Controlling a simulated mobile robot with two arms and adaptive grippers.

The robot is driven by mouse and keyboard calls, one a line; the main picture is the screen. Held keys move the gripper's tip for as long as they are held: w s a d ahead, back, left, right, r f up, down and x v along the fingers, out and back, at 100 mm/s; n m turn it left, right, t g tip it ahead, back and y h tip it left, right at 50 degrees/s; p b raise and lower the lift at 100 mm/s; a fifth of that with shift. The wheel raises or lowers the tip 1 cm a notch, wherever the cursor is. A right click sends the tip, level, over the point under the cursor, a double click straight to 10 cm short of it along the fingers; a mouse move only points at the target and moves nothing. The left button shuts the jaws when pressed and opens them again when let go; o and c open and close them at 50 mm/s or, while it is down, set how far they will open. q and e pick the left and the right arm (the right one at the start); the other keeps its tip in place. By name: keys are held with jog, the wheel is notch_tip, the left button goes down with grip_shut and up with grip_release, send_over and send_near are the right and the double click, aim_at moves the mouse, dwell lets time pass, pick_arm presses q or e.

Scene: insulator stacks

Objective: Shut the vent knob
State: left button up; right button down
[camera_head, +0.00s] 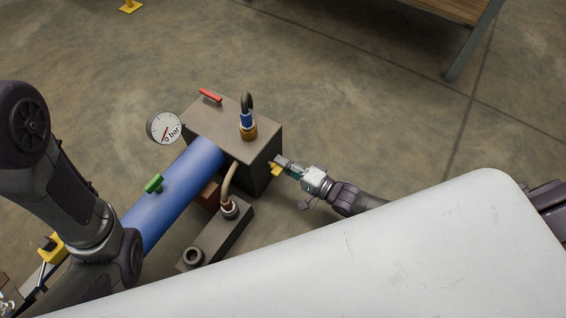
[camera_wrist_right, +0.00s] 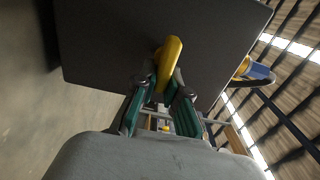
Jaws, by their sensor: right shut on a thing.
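A yellow knob (camera_head: 275,169) sticks out from the right side of the dark grey box (camera_head: 225,125). In the right wrist view the same yellow knob (camera_wrist_right: 168,62) stands out from the box's dark face (camera_wrist_right: 110,45). My right gripper (camera_head: 283,164) is at this side of the box, and its teal-padded fingers (camera_wrist_right: 158,95) are closed around the knob. The fingers hide the lower part of the knob. My left arm shows at the left, but I cannot make out its gripper.
A dial gauge (camera_head: 164,128) reading 0 bar, a red handle (camera_head: 210,96) and a blue pipe (camera_head: 180,185) with a green handle (camera_head: 153,184) are near the box. Open concrete floor lies to the right.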

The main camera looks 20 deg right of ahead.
jog(key=shift+f, duration=0.1)
jog(key=c, duration=1.2)
grip_release()
jog(key=v, duration=1.2)
